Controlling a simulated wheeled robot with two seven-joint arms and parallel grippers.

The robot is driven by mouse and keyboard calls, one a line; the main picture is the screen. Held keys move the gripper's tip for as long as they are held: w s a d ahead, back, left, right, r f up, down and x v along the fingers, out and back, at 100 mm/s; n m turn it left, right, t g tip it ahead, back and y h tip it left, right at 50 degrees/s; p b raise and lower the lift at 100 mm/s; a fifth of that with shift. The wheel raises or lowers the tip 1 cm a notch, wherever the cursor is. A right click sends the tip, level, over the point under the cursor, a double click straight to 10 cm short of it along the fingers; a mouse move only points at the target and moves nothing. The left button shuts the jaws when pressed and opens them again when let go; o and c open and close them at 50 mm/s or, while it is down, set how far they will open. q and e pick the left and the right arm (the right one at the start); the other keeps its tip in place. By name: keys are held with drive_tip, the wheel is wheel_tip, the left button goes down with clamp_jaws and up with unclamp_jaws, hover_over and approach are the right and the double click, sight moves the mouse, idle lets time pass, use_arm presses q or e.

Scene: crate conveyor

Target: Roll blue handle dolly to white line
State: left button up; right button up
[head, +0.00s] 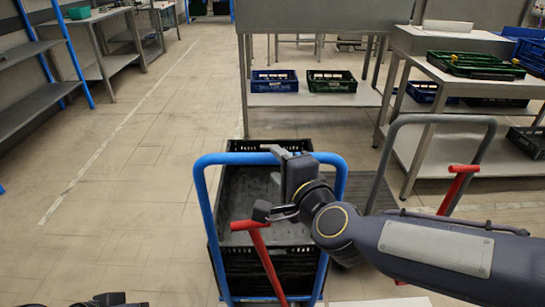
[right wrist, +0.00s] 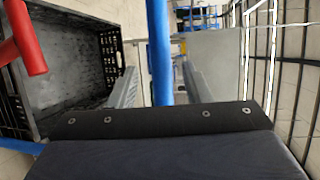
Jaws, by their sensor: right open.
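The dolly has a blue arched handle (head: 205,205) and carries a black crate (head: 240,148); it stands in the middle of the head view. The crate also shows in the right wrist view (right wrist: 75,75). My right gripper (head: 270,183) is open at the handle, overlapping it. In the right wrist view a blue handle bar (right wrist: 160,50) appears between the two fingers; contact cannot be told. A red lever (head: 262,258) rises below the gripper. A white line (head: 90,165) runs along the floor at left. A dark part of my left gripper (head: 112,299) shows at the bottom edge, its jaws unclear.
A second dolly with a grey handle (head: 480,150) and red lever (head: 458,185) stands right of the blue one, partly behind my right arm. A steel table (head: 310,98) with blue and green crates stands behind. Shelves (head: 40,100) line the left. The floor between is clear.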

drive_tip(key=v, duration=0.3)
drive_tip(key=shift+s+d+p, duration=0.15)
drive_tip(key=shift+s+p, duration=0.15)
idle(0.5)
drive_tip(key=s+d+f+n+g+h+p, duration=0.1)
drive_tip(key=s+d+f+n+g, duration=0.45)
drive_tip(key=s+d, duration=0.4)
drive_tip(key=s+d+f+n+g+h, duration=0.1)
drive_tip(key=s+d+f+n+g, duration=0.3)
drive_tip(key=s+d+f+n, duration=0.5)
wheel_tip(320, 180, up, 25)
drive_tip(key=a+m+p, duration=0.1)
drive_tip(key=p, duration=2.2)
drive_tip(key=shift+s+a+f+m, duration=0.15)
drive_tip(key=shift+s+m, duration=0.2)
drive_tip(key=shift+s, duration=0.05)
